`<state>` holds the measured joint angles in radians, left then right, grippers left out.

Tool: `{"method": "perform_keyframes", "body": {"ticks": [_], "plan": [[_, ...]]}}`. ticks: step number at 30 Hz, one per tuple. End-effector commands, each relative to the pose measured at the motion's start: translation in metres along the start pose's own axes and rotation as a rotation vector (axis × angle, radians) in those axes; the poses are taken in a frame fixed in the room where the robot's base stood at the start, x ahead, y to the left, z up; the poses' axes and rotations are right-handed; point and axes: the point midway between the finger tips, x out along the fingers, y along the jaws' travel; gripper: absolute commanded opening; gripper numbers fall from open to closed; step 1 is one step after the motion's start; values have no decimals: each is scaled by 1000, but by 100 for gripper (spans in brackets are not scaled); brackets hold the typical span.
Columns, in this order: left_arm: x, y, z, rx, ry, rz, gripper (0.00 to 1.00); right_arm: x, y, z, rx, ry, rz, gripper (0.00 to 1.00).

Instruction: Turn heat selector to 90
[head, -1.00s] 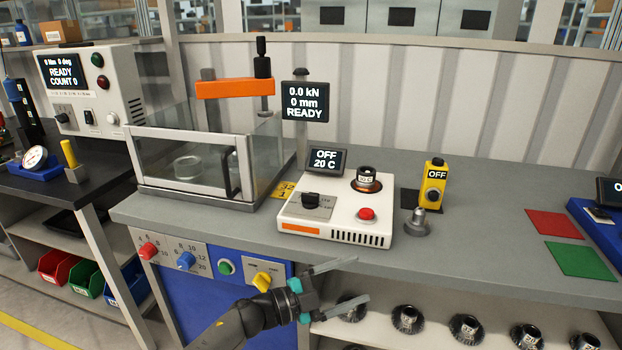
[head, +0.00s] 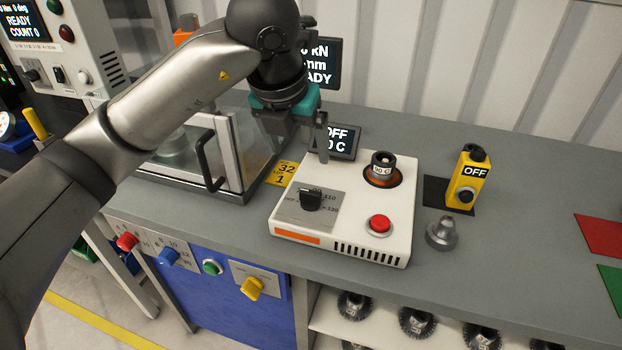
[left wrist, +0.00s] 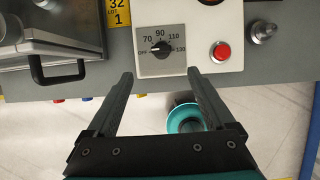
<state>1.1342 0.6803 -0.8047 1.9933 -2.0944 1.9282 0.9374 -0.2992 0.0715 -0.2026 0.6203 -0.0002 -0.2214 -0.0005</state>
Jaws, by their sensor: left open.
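The heat selector (head: 311,199) is a black knob on a grey plate at the left of a white heater unit (head: 345,238). In the left wrist view the knob (left wrist: 160,48) sits amid the marks OFF, 70, 90, 110 and 130, and its pointer appears turned left toward OFF. The unit's display (head: 337,141) is partly hidden; OFF and part of a C reading show. My left gripper (head: 318,148) is above the back left of the unit, pointing down. In the left wrist view its fingers (left wrist: 160,75) are apart and empty, with the knob beyond them. My right gripper is not clearly seen.
A red button (head: 380,225) and a dark cylinder (head: 381,169) are on the unit. A yellow OFF box (head: 467,178) and a metal piece (head: 442,234) stand to its right. A glass-walled enclosure (head: 215,160) stands close on the left.

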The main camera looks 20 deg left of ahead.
Motion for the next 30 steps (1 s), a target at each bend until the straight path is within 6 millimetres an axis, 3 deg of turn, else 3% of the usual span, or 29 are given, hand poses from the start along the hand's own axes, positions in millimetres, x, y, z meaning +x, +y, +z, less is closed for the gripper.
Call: {"method": "perform_keyframes", "body": {"ticks": [5,18,24,30], "plan": [[36,-1,-2,-1,9,-3,88,5,1,8,-1,-12,1,50],[124,-2,-2,1,6,-5,88,15,6,6,-1,-6,8,50],[141,-2,-1,2,4,-6,88,17,7,3,0,-1,9,50],[144,-2,-1,2,4,-6,88,17,7,3,1,0,10,50]]}}
